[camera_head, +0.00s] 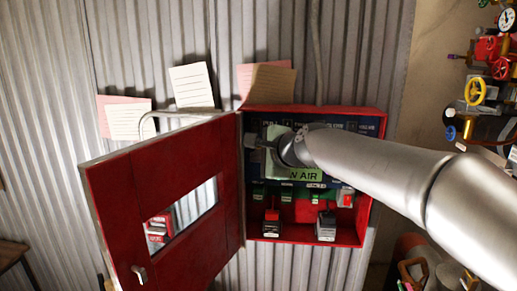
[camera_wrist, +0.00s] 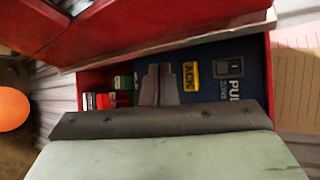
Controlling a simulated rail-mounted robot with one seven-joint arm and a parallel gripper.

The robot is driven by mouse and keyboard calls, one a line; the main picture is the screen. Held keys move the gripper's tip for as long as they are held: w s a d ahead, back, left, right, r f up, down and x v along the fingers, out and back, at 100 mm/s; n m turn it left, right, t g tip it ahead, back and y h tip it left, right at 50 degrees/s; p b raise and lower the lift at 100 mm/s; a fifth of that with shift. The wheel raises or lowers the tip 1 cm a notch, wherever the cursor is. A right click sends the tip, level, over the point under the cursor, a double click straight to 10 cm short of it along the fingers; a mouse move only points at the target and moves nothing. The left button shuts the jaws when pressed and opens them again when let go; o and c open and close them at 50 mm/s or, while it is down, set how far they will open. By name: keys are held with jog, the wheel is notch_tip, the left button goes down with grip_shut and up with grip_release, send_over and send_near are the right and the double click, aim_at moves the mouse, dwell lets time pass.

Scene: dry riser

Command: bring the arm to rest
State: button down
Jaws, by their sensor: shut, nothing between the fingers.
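My silver arm reaches in from the right in the head view, with my gripper (camera_head: 250,141) in front of the open red cabinet (camera_head: 374,200). The gripper's pale body covers part of the dark blue panel inside. In the wrist view the two dark fingers of my gripper (camera_wrist: 158,68) lie together, shut and empty. Behind them are a yellow label (camera_wrist: 191,69), a black switch (camera_wrist: 231,67) and red and green parts (camera_wrist: 100,100). I cannot tell whether the fingers touch anything.
The red cabinet door (camera_head: 180,190), with a window and handle, stands open to the left, close to my gripper. Paper notes (camera_head: 191,86) hang above on the corrugated wall (camera_head: 150,40). Valves with a yellow handwheel (camera_head: 475,91) and a gauge (camera_head: 507,19) crowd the right side.

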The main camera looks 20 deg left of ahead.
dwell(0.4)
jog(key=s+d+f+n+g+h, duration=0.25)
jog(key=s+d+f, duration=0.25)
jog(key=d+f, duration=0.3)
jog(key=s+d+f+n+g+h, duration=0.1)
jog(key=s+d+f+n+h, duration=0.35)
jog(key=d+f, duration=0.4)
jog(key=s+d+f+n+g+h, duration=0.1)
jog(key=s+d+f+n+g, duration=0.1)
jog(key=s+d+f, duration=0.3)
jog(key=s+d+f+n+g+h, duration=0.1)
jog(key=s+d+f, duration=0.5)
jog(key=s+d, duration=0.6)
jog(key=s+n+g, duration=0.1)
jog(key=s+n, duration=0.1)
jog(key=s, duration=0.2)
jog(key=shift+s+d+f+g+h, duration=0.15)
jog(key=shift+d+f+g+h, duration=0.05)
jog(key=shift+g+h, duration=0.2)
